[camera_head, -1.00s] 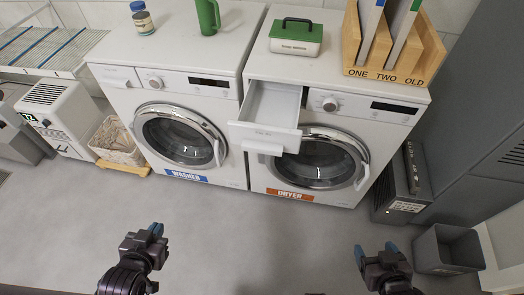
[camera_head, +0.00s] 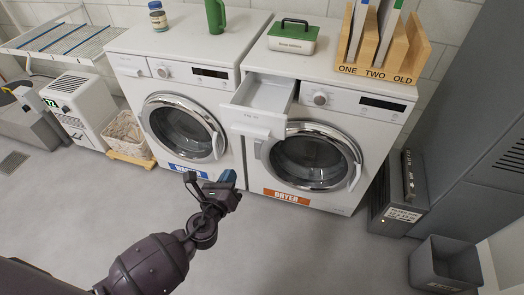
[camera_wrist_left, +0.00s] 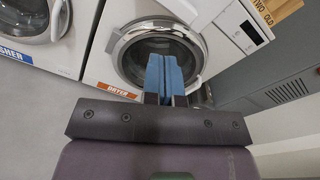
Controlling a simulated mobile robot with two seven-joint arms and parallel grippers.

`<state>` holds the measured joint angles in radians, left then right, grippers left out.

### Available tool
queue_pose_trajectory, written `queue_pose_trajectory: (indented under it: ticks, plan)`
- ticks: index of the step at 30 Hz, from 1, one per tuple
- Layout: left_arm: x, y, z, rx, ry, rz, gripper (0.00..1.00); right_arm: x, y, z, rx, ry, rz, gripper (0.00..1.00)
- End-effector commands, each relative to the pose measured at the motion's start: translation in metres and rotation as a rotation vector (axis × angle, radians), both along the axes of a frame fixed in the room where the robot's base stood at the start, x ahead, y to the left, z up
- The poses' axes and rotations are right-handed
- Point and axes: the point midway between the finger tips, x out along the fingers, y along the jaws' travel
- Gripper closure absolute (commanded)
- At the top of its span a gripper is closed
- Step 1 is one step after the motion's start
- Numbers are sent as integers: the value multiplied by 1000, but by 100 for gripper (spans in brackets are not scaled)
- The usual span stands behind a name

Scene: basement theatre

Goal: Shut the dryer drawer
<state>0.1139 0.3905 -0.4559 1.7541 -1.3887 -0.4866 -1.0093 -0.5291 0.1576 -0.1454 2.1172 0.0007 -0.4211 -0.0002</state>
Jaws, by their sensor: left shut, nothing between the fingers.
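The dryer (camera_head: 345,115) is the white front-loader on the right with an orange label. Its drawer (camera_head: 252,122) at the upper left is pulled out and looks empty. My left gripper (camera_head: 228,180) is shut and empty, in front of the machines, below the drawer and apart from it in the picture. In the left wrist view my blue fingertips (camera_wrist_left: 166,75) are together before the dryer door (camera_wrist_left: 150,50); the drawer does not show there. My right gripper is out of view.
The washer (camera_head: 180,100) stands left of the dryer. A green-and-white box (camera_head: 293,38) and a wooden sorter (camera_head: 380,55) stand on the dryer. A grey box (camera_head: 400,205) and bin (camera_head: 445,265) are at right. The floor in front is clear.

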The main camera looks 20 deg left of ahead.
Motion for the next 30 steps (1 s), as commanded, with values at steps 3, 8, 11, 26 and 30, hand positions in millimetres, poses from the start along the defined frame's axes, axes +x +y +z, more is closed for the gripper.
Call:
queue_pose_trajectory:
  ticks: [3,8,11,26,30]
  plan:
    - [0,2,4,253,-53,-4,100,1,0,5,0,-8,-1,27]
    - [0,2,6,399,-71,-4,100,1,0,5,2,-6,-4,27]
    - [2,2,6,423,-72,-4,100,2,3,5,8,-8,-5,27]
    - [75,-1,5,422,-70,-5,100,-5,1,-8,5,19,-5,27]
    - [99,-2,5,421,-68,-5,100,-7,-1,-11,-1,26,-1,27]
